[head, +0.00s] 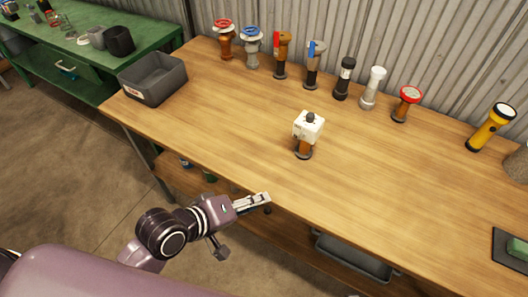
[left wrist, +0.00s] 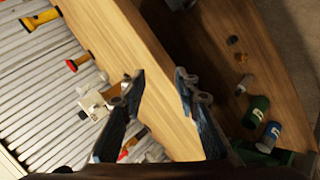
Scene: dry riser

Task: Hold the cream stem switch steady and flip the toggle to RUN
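The cream stem switch (head: 308,128) stands upright near the middle of the wooden bench, a cream box on an orange-brown stem with a dark round base. A dark toggle (head: 310,117) shows on its top; its setting and any RUN mark are too small to read. My left gripper (head: 264,201) is near the bench's front edge, to the front left of the switch and apart from it. In the left wrist view my left gripper (left wrist: 159,76) has its fingers spread with nothing between them, and the switch (left wrist: 90,99) lies left of them, partly hidden. My right gripper is not in view.
Several valve and switch stems stand along the back wall, including a red-topped one (head: 408,98). A yellow flashlight (head: 490,128) is at the right, a grey bin (head: 153,82) at the left. A grey tray (head: 352,262) is below the front edge. Bench around the switch is clear.

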